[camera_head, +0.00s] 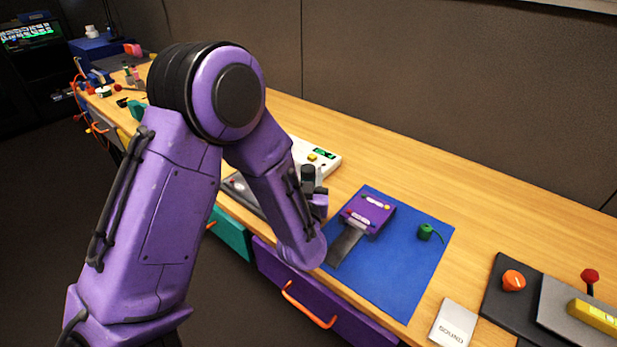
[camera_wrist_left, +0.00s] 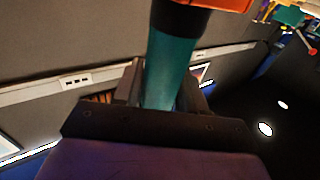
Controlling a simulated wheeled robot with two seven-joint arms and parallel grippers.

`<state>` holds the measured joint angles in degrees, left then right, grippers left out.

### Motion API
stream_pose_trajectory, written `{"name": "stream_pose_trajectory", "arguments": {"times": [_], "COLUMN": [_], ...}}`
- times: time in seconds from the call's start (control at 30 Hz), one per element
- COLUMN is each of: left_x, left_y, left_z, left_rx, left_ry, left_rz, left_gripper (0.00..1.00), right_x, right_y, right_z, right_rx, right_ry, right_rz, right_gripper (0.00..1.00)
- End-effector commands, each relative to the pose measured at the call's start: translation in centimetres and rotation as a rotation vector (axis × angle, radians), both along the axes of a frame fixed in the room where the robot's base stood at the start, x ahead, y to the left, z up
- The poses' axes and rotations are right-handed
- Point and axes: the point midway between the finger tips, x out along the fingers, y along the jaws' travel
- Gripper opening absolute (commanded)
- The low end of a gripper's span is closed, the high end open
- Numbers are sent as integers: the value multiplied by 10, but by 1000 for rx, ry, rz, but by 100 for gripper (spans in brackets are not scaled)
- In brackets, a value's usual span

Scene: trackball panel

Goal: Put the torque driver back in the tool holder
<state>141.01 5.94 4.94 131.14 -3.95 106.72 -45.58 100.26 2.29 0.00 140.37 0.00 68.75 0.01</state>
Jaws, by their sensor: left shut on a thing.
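My left gripper (camera_wrist_left: 160,88) is shut on a teal cylinder (camera_wrist_left: 168,62) with a black collar and an orange part above it; this looks like the torque driver. Its far end runs out of the wrist picture. In the head view my purple forearm covers most of the hand, and the driver cannot be made out there. I cannot pick out the tool holder with certainty; part of the bench is hidden behind my left arm. My right gripper is not in view.
A blue mat (camera_head: 398,284) carries a purple block (camera_head: 372,206) with small parts and a green piece (camera_head: 426,232). A white device (camera_head: 322,160) stands behind my forearm. A dark panel with an orange knob (camera_head: 513,281) lies at right. The bench's back strip is clear.

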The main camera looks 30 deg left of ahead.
Motion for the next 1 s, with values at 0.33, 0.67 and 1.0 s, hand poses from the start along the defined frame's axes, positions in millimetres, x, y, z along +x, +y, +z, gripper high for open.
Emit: {"name": "stream_pose_trajectory", "arguments": {"times": [0.33,0.67,1.0], "left_x": [0,-21,-90], "left_y": [0,-13,-54], "left_z": [-3,-3,3], "left_rx": [0,2,6], "left_ry": [1,2,8], "left_rz": [1,-3,-2], "left_gripper": [66,66,66], "right_x": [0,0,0], "right_y": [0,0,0], "right_z": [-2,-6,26], "right_rx": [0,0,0], "right_ry": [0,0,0], "right_rz": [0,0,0], "right_gripper": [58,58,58]}}
